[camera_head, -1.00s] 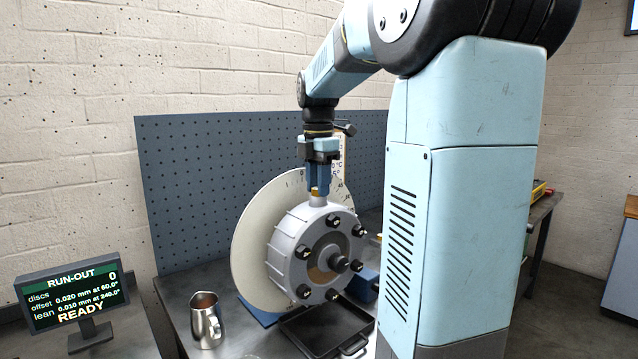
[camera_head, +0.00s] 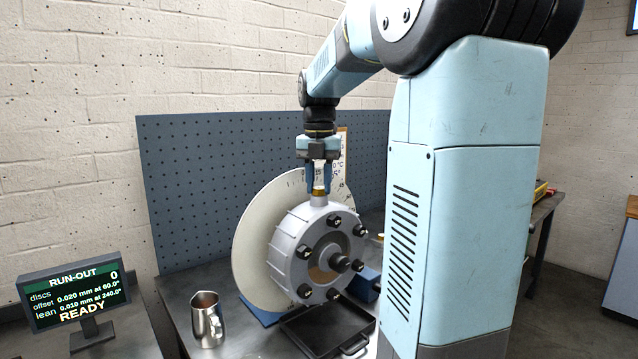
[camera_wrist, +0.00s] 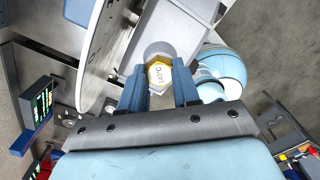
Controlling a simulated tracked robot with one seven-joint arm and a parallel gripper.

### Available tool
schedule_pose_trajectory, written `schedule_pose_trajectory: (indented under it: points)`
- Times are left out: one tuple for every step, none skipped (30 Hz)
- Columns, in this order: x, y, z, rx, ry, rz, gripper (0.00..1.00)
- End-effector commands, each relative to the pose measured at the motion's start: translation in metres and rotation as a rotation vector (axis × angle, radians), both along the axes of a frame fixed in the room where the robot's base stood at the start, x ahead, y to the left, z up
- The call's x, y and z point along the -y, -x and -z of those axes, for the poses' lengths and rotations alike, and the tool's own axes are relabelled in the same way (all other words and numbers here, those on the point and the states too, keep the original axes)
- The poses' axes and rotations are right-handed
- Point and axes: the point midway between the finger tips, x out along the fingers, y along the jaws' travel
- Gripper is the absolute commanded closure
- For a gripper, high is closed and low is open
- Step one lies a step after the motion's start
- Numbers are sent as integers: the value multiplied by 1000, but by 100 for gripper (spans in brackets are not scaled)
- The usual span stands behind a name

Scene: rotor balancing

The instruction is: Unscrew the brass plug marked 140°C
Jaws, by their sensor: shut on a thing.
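The brass plug (camera_wrist: 159,75) is a hex head with a pale marked top, its marking partly readable as "140°C" in the wrist view. It sits upright in the boss on top of the grey rotor housing (camera_head: 300,245); in the head view the plug (camera_head: 319,194) shows just below the fingertips. My gripper (camera_head: 319,188) points straight down over it. In the wrist view the two blue fingers of my gripper (camera_wrist: 160,88) stand on either side of the plug, shut on it. How far the plug is threaded in is hidden.
A pale graduated disc (camera_head: 250,235) stands behind the housing. A black tray (camera_head: 318,335) lies below it, and a metal jug (camera_head: 207,322) stands to the left. A display (camera_head: 72,295) reads READY. A blue pegboard (camera_head: 200,180) stands behind the bench.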

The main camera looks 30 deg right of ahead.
Motion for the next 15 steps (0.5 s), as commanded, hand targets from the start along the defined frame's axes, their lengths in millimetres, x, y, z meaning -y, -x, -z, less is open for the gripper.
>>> schedule_pose_trajectory:
  points:
    - [-1,-1,-1,3,0,-47,98]
    - [-1,-1,-1,3,0,-76,98]
    - [-1,-1,-1,3,0,-109,98]
    - [-1,-1,-1,3,0,-132,98]
    - [-1,-1,-1,3,0,-150,98]
    - [-1,-1,-1,2,0,-169,98]
    - [-1,-1,-1,2,0,-180,98]
    - [-1,-1,-1,2,0,-187,98]
    - [-1,-1,-1,2,0,-192,98]
    - [-1,-1,-1,2,0,-193,98]
    - [-1,-1,-1,2,0,-193,98]
    - [-1,-1,-1,2,0,-193,98]
    - [-1,-1,-1,2,0,-192,98]
    - [-1,-1,-1,2,0,-192,98]
    - [-1,-1,-1,2,0,-192,68]
